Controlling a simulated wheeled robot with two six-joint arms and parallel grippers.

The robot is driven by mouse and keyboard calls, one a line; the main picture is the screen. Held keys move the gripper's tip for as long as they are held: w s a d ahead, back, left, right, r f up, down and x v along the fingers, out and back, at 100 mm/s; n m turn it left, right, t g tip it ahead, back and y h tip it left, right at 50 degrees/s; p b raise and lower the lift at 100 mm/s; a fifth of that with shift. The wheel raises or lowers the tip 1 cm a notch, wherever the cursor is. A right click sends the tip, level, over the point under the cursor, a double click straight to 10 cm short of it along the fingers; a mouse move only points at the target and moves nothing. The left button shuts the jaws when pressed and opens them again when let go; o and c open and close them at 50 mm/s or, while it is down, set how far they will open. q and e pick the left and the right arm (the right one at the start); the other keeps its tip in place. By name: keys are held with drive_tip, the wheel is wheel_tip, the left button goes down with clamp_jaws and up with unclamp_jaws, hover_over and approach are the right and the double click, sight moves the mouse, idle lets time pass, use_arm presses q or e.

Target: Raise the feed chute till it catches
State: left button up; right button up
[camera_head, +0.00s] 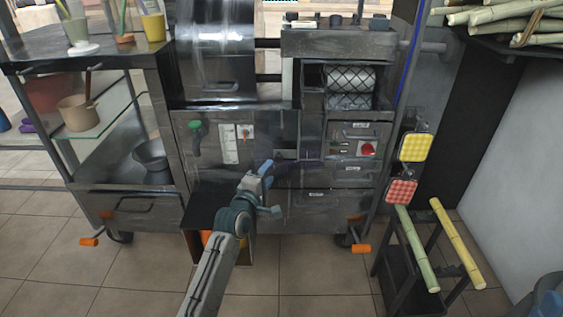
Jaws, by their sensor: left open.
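The steel sugarcane press (318,44) stands ahead, with a diamond-patterned roller (350,82) showing in its opening at the upper right. I cannot clearly pick out the feed chute among the dark metal panels below the roller. My left gripper (271,188) is in front of the lower front panel, left of the drawers. Its two blue fingers are spread apart, with nothing seen between them. I cannot tell whether it touches the panel. My right gripper is not in view.
A red button (367,149) and a green-handled control (196,128) sit on the front. Yellow and red checked pads (415,147) hang at the right. A dark rack (398,262) holds cane stalks. A side shelf with pots stands left. Tiled floor (60,275) is clear at the lower left.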

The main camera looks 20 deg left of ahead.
sight(278, 160)
use_arm(q)
drive_tip(key=w, duration=0.3)
drive_tip(key=w+b, duration=0.1)
drive_tip(key=w, duration=0.1)
drive_tip(key=w+d+b, duration=0.1)
drive_tip(key=w, duration=0.2)
drive_tip(key=shift+w, duration=0.3)
clamp_jaws()
